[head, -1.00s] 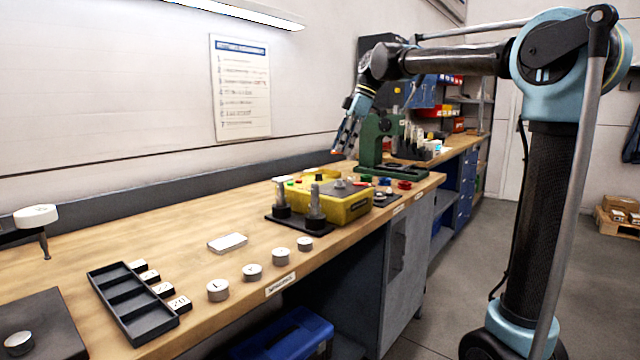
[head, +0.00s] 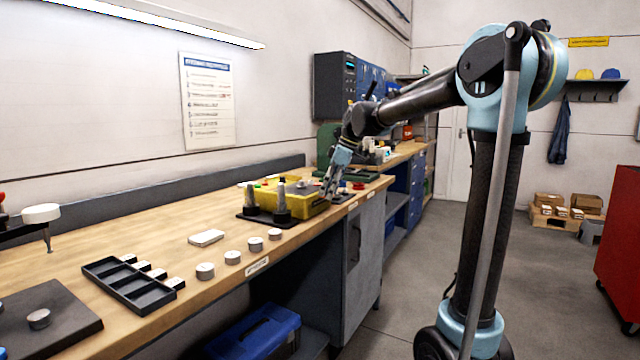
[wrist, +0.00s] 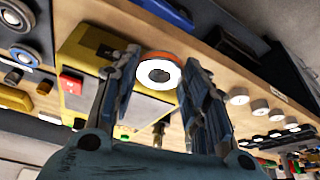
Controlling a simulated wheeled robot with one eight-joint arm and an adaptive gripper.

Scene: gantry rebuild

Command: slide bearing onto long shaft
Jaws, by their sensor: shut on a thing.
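My gripper (head: 328,194) is beside the right end of the yellow box in the head view. In the wrist view my gripper (wrist: 160,80) is shut on the bearing (wrist: 172,76), a pale ring with a dark centre and an orange edge behind it. The bearing is too small to make out in the head view. Two upright grey shafts, one at the front (head: 282,198) and one at the back (head: 250,195), stand on dark collars on a black plate (head: 262,220), left of my gripper and apart from it. I cannot tell which is longer.
The yellow box (head: 312,205) stands right behind the shafts. Several pale round pieces (head: 233,257) line the bench's front edge, near a black compartment tray (head: 130,292). A white block (head: 206,237) lies behind them. A red cabinet (head: 618,240) stands at the far right.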

